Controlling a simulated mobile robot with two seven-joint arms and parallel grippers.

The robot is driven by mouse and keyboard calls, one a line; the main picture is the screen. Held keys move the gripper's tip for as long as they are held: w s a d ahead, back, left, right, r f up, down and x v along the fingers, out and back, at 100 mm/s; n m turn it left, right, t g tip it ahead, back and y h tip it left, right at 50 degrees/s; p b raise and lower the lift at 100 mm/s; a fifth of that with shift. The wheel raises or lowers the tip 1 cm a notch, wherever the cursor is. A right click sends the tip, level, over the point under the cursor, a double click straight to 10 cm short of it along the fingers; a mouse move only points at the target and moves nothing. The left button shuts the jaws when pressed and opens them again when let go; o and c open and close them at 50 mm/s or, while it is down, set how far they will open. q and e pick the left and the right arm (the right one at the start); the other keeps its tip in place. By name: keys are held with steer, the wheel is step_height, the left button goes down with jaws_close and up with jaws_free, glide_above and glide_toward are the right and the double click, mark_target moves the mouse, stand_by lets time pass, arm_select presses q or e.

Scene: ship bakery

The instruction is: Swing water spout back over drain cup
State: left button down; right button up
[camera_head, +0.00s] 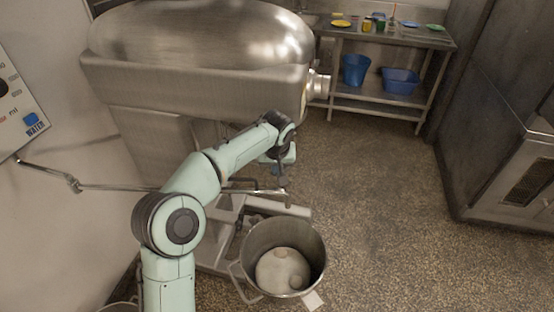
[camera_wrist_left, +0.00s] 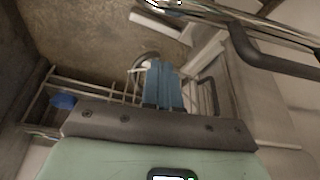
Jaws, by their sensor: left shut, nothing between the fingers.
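The water spout (camera_head: 120,187) is a thin jointed metal pipe. It comes from the wall at left in the head view, passes behind my left arm, and its far part shows again near the mixing bowl, with a downturned end. My left gripper (camera_head: 279,170) is just above and beside that end part; I cannot tell whether they touch. In the left wrist view, its blue fingers (camera_wrist_left: 163,82) are together with nothing seen between them. A rim at the bottom left edge of the head view may be the drain cup (camera_head: 120,307), mostly cut off. My right gripper is not in view.
A metal bowl (camera_head: 248,245) with dough-like lumps stands below the spout end. A large steel mixer body (camera_head: 190,75) fills the upper left. A shelf table (camera_head: 385,40) with blue tubs stands at the back. The speckled floor at right is clear.

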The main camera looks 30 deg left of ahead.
arm_select(q)
steer(key=s, duration=0.1)
steer(key=s+d+f, duration=0.1)
steer(key=s+b, duration=0.1)
steer(key=shift+d+f, duration=0.35)
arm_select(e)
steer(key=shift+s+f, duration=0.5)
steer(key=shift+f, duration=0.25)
arm_select(q)
steer(key=shift+s+d, duration=0.1)
steer(key=shift+s, duration=0.1)
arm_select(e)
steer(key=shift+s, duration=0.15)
